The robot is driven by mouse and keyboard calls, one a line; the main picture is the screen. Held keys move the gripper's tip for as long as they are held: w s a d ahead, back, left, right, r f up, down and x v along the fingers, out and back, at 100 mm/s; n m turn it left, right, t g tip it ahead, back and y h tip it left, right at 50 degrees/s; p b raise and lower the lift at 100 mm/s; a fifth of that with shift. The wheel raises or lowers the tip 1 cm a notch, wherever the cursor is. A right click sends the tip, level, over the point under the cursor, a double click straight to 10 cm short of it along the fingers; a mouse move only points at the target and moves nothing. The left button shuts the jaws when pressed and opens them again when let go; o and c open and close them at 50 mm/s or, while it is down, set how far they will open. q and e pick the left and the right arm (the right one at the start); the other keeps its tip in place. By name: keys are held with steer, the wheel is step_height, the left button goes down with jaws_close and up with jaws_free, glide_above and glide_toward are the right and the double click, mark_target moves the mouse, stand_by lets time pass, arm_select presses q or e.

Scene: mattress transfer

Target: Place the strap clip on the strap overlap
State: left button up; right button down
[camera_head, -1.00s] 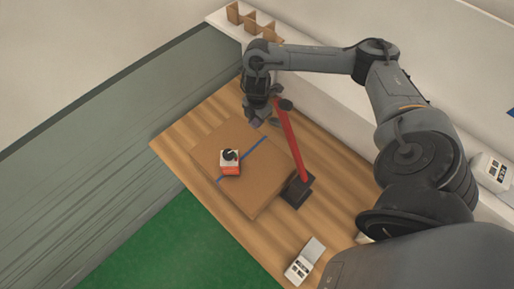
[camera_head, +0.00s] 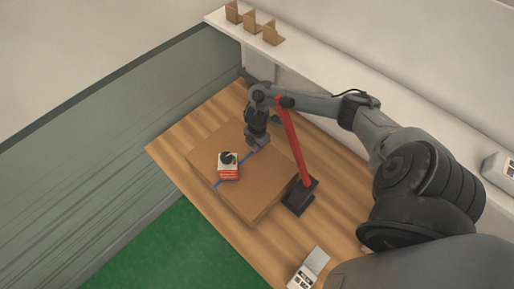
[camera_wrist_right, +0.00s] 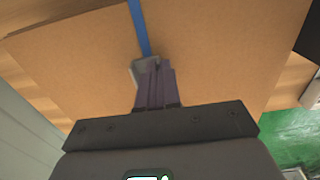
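A blue strap (camera_head: 219,183) runs across the top of a flat brown slab (camera_head: 250,195) on the wooden table. It also shows in the right wrist view (camera_wrist_right: 138,25). My right gripper (camera_head: 257,144) is low over the strap's far part, pointing down. In the right wrist view its fingers (camera_wrist_right: 154,85) are close together around a small grey piece (camera_wrist_right: 145,68), apparently the strap clip, at the end of the blue strip. I cannot tell whether the clip touches the strap. The overlap is not clearly visible. My left gripper is not in view.
A red-and-white box (camera_head: 228,172) with a dark top sits on the slab over the strap. A red post (camera_head: 292,143) on a black base (camera_head: 299,196) stands beside the slab, near my right arm. A white device (camera_head: 309,268) is at the near table edge. Brown holders (camera_head: 251,22) stand on the shelf.

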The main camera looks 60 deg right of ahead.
steer(key=shift+f, duration=0.8)
steer(key=shift+f, duration=0.2)
steer(key=c, duration=1.4)
jaws_free()
steer(key=shift+o, duration=0.2)
steer(key=shift+r, duration=0.1)
steer(key=shift+r, duration=0.1)
